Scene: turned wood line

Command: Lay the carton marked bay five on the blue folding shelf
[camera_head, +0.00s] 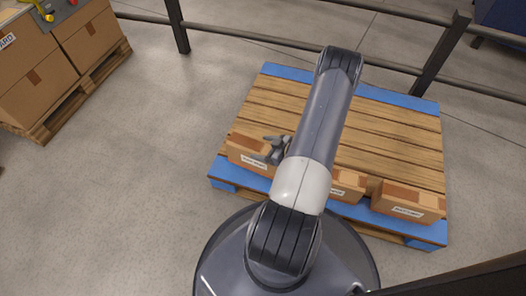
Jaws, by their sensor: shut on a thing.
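Three small brown cartons with white labels stand along the near edge of a wooden pallet (385,130) with blue ends. They are the left carton (240,155), the middle carton (349,184), partly behind my arm, and the right carton (408,200). The labels are too small to read, so I cannot tell which is marked bay five. My gripper (268,152) is at the left carton and shut on it; the fingertips are hard to make out. The carton appears still at pallet level. I cannot make out a blue folding shelf.
Large cartons (38,90) stand on another pallet at the upper left. A dark rail (300,45) runs behind the blue-ended pallet. A dark blue object (502,16) shows at the top right corner. The grey floor at left is clear.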

